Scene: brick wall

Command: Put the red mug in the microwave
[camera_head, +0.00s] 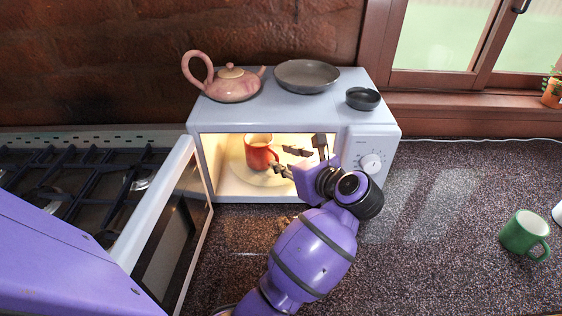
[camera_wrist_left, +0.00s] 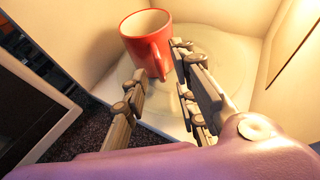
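The red mug (camera_head: 261,152) stands upright on the glass turntable inside the lit microwave (camera_head: 362,118), whose door (camera_head: 160,235) is swung open to the left. In the left wrist view the mug (camera_wrist_left: 148,42) shows its handle turned towards my fingers. My left gripper (camera_head: 283,160) reaches into the microwave just right of the mug. In the left wrist view my left gripper (camera_wrist_left: 160,62) has its fingers apart, with the handle at or just beyond the gap. I cannot tell whether a finger touches it. My right gripper is not in view.
A pink teapot (camera_head: 230,84), a grey pan (camera_head: 307,74) and a small dark bowl (camera_head: 363,98) sit on top of the microwave. A gas stove (camera_head: 75,180) is at left. A green mug (camera_head: 525,233) stands at right. The speckled counter (camera_head: 425,240) between is clear.

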